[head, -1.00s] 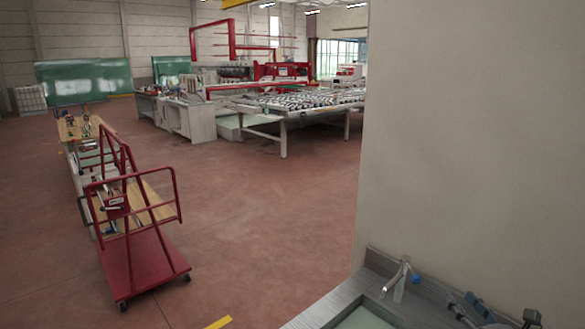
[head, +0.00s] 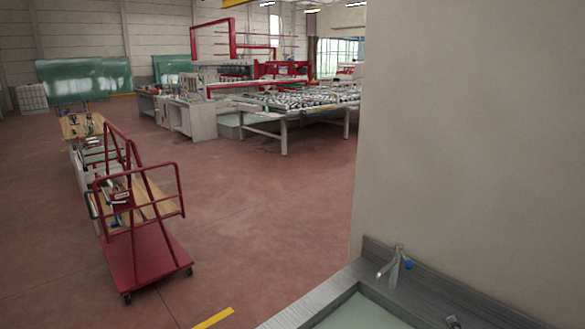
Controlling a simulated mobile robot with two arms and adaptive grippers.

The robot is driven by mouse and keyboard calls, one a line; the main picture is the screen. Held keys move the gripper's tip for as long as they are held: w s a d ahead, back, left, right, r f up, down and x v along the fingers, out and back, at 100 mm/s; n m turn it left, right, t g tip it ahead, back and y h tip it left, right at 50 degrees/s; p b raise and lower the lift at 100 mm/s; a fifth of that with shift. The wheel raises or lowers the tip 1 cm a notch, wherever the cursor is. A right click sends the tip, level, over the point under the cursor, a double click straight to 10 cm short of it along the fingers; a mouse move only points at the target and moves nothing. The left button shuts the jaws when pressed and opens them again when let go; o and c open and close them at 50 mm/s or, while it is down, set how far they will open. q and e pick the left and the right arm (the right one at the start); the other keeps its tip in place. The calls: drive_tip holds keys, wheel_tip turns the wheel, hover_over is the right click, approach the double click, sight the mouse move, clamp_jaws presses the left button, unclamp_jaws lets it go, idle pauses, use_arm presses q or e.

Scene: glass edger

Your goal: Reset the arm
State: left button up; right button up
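Neither of my grippers shows in the head view, and I see no part of either arm that I can be sure of. A grey counter (head: 300,312) with a pale basin (head: 360,315) lies at the bottom right, against a beige wall.
The beige wall (head: 470,130) fills the right side. A red trolley (head: 150,260) stands at left beside a wooden-topped bench (head: 80,127). A roller table (head: 300,105) and red-framed machine are farther back. The reddish floor between is open.

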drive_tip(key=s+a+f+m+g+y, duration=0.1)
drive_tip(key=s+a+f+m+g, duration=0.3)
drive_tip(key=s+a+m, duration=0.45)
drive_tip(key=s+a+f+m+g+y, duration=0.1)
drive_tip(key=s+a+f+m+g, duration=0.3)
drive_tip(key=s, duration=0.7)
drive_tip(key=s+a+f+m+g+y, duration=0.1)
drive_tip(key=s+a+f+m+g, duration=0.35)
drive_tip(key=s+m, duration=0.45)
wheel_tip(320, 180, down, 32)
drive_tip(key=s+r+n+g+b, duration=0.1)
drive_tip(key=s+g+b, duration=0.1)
drive_tip(key=b, duration=0.5)
use_arm(q)
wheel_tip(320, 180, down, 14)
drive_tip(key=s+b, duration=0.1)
drive_tip(key=b, duration=0.5)
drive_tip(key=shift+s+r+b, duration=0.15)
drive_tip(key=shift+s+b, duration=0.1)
drive_tip(key=shift+b, duration=0.05)
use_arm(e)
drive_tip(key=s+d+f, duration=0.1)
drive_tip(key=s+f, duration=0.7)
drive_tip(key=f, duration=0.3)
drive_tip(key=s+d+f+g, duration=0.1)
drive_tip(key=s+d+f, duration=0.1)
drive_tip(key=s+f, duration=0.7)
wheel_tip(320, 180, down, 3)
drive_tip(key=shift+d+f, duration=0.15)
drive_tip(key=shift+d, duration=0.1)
